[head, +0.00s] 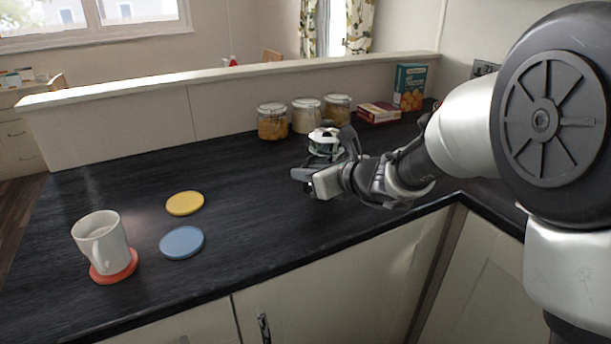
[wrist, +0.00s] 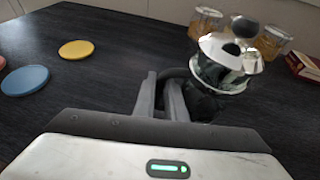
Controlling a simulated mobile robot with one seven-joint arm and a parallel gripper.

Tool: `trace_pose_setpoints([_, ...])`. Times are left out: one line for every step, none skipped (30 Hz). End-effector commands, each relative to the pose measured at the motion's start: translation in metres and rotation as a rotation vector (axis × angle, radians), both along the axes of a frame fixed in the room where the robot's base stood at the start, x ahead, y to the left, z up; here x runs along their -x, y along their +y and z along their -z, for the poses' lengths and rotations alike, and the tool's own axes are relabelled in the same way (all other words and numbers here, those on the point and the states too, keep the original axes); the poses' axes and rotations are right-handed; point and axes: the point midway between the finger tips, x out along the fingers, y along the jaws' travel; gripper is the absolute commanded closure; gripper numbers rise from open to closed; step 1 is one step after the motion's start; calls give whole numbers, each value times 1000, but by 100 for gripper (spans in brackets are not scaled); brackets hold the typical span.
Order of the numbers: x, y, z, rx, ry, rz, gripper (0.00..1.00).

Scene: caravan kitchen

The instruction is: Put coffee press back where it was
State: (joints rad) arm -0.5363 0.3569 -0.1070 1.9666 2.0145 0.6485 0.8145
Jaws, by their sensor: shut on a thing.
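The coffee press (head: 325,143) has a shiny metal lid with a dark knob and a dark body. In the head view my gripper and arm hide its lower part. In the wrist view the coffee press (wrist: 226,62) stands just beyond my fingers, with its handle toward them. My gripper (wrist: 163,92) is shut on the handle of the coffee press. It also shows in the head view (head: 302,178), over the right half of the dark worktop. I cannot tell whether the base of the press touches the worktop.
A white mug (head: 101,243) stands on a red coaster (head: 127,271) at the left. A yellow coaster (head: 185,203) and a blue coaster (head: 182,242) lie bare. Several jars (head: 272,122), a flat box (head: 378,112) and a teal box (head: 409,87) line the back ledge. The worktop's middle is clear.

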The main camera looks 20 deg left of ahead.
Motion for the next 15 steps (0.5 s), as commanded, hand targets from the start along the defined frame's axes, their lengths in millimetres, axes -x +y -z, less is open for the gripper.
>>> trace_pose_setpoints([0, 1, -3, -3, -4, -1, 100])
trace_pose_setpoints([0, 1, -3, -3, -4, -1, 100])
trace_pose_setpoints([0, 1, -3, -3, -4, -1, 100])
trace_pose_setpoints([0, 0, -1, 0, 0, 0, 84])
trace_pose_setpoints([0, 0, -1, 0, 0, 0, 79])
trace_pose_setpoints([0, 0, -1, 0, 0, 0, 72])
trace_pose_setpoints([0, 0, -1, 0, 0, 0, 70])
trace_pose_setpoints([0, 0, -1, 0, 0, 0, 70])
trace_pose_setpoints([0, 0, -1, 0, 0, 0, 70])
trace_pose_setpoints([0, 0, -1, 0, 0, 0, 70])
trace_pose_setpoints([0, 0, -1, 0, 0, 0, 70])
trace_pose_setpoints([0, 0, -1, 0, 0, 0, 70])
trace_pose_setpoints([0, 0, -1, 0, 0, 0, 70])
trace_pose_setpoints([0, 0, -1, 0, 0, 0, 70])
trace_pose_setpoints([0, 0, -1, 0, 0, 0, 70])
